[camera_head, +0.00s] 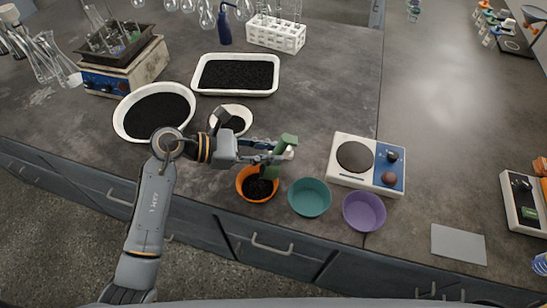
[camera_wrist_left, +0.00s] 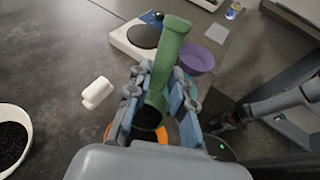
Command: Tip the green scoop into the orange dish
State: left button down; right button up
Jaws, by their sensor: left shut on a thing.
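My left gripper (camera_head: 279,157) is shut on the green scoop (camera_head: 286,141). The scoop is steeply tilted, with its handle up and its bowl low over the orange dish (camera_head: 243,191). The dish stands near the table's front edge and has dark grains in it. In the left wrist view, the scoop (camera_wrist_left: 172,47) stands up between the fingers (camera_wrist_left: 152,95). Dark material shows at its bowl end, and part of the orange dish (camera_wrist_left: 173,131) shows behind it. I cannot tell whether grains are falling.
A teal bowl (camera_head: 309,198) and a purple bowl (camera_head: 364,212) stand right of the orange dish. Behind them is a hotplate (camera_head: 341,177). A small white dish (camera_head: 246,112), a round white bowl (camera_head: 120,120) and a white tray (camera_head: 236,93) hold dark grains. A small white object (camera_wrist_left: 97,92) lies near the gripper.

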pick_arm(q)
jog(key=shift+a+f+h+b, duration=0.2)
jog(key=shift+a+h+b, duration=0.3)
jog(key=shift+b, duration=0.75)
jog(key=shift+a+f+h+b, duration=0.2)
jog(key=shift+a+h+b, duration=0.3)
jog(key=shift+b, duration=0.75)
jog(key=a+h+b, duration=0.1)
jog(key=b, duration=0.3)
jog(key=a+h+b, duration=0.1)
jog(key=h+b, duration=0.1)
jog(key=b, duration=0.2)
jog(key=shift+a+n+t+h, duration=0.25)
jog(key=shift+n+t+h, duration=0.05)
jog(key=shift+n, duration=0.1)
jog(key=a+h+b, duration=0.1)
jog(key=b, duration=0.2)
jog(key=shift+f+t, duration=0.2)
jog(key=shift+t, duration=0.1)
